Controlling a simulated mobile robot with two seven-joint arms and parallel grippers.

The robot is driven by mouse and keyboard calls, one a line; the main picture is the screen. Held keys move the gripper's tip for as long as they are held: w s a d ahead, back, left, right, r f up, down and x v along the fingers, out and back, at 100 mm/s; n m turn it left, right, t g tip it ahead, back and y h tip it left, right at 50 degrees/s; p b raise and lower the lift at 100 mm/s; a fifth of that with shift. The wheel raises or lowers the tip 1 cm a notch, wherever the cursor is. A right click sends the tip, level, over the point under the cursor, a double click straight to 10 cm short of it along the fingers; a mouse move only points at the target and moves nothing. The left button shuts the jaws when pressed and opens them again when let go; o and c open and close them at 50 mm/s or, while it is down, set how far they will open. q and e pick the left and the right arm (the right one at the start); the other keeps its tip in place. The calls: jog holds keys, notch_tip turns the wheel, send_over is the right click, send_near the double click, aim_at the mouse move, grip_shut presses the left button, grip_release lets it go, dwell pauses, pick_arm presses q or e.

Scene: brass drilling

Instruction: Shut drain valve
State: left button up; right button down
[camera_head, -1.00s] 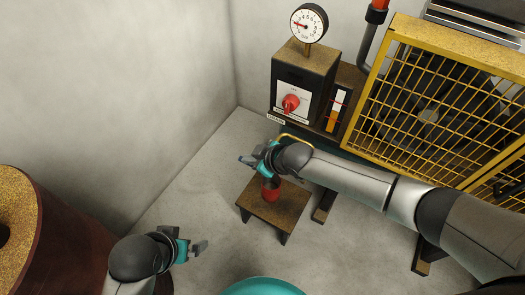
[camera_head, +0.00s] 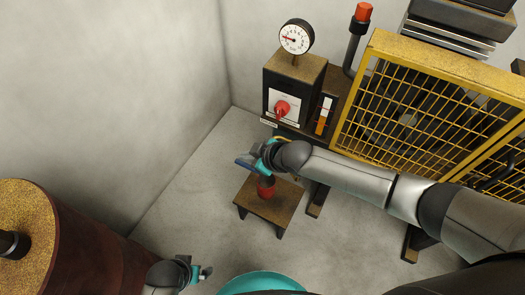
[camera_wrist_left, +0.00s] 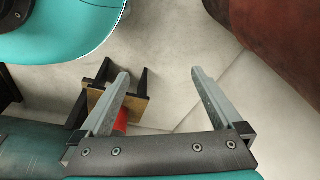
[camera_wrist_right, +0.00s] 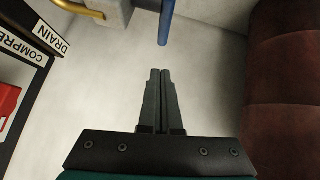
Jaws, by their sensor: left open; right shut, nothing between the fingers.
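In the right wrist view, a blue rod-like handle (camera_wrist_right: 163,22) hangs at the top, just beyond my right fingertips. A brass-coloured pipe (camera_wrist_right: 82,8) and a grey block are to its left, near a label reading DRAIN (camera_wrist_right: 50,38). My right gripper (camera_wrist_right: 159,72) is shut and empty, its tips pointing toward the handle with a small gap in the picture. In the head view my right gripper (camera_head: 254,160) is above a small stool, and my right arm hides most of the valve area. My left gripper (camera_wrist_left: 160,77) is open and empty, low at the bottom of the head view.
A red can (camera_head: 266,188) stands on the stool (camera_head: 277,210). Behind are a control box with a red knob (camera_head: 283,108), a gauge (camera_head: 296,37) and a yellow cage (camera_head: 430,100). A brown barrel (camera_head: 85,245) stands at left. The floor between barrel and stool is clear.

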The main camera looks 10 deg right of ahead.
pick_arm(q)
jog(key=s+a+f+p, duration=0.4)
jog(key=s+f, duration=0.1)
jog(key=shift+s+a+f+y, duration=0.25)
jog(key=shift+f+y, duration=0.05)
jog(key=shift+f, duration=0.1)
pick_arm(e)
jog(key=v, duration=0.7)
jog(key=shift+s+d+r, duration=0.2)
jog(key=shift+d, duration=0.05)
